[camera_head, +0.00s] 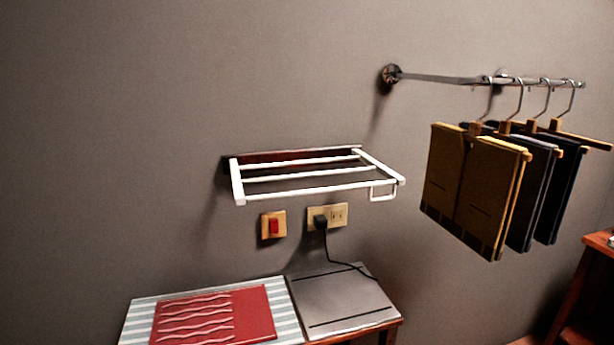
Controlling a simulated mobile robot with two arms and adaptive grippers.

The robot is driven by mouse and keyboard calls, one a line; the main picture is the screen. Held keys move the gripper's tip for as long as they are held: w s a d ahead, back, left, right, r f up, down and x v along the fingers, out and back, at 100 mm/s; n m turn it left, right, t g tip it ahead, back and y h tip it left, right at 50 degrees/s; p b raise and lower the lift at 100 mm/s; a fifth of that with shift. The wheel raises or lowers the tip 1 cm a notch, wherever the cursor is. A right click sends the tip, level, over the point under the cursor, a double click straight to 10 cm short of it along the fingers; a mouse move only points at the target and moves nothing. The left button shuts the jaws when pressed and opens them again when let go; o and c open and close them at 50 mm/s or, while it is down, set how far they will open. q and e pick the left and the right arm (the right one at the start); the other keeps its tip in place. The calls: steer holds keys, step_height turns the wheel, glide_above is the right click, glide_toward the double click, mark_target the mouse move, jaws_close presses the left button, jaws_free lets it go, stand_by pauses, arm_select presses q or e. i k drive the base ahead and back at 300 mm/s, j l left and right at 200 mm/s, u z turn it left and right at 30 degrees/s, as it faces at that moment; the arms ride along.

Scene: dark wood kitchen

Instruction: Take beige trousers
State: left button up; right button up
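Yellowish-beige trousers (477,190) hang folded over a wooden hanger at the right of the head view. They are the front item on a metal wall rail (440,79). Dark grey trousers (531,190) and black trousers (560,195) hang close behind them and are partly hidden. The hangers' metal hooks sit over the rail. Neither of my grippers shows in this view.
A white wall rack (300,187) is empty, left of the trousers. Below it, a table carries a striped cloth (140,318), a red patterned mat (215,317) and a grey flat panel (342,300). A plug (320,222) and red switch (273,226) are on the wall. Wooden furniture (585,285) stands lower right.

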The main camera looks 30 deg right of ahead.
mark_target(470, 191)
steer(key=z, duration=1.9)
steer(key=i+l+u, duration=0.25)
steer(key=l, duration=0.5)
steer(key=l+u, duration=0.2)
steer(key=l, duration=0.5)
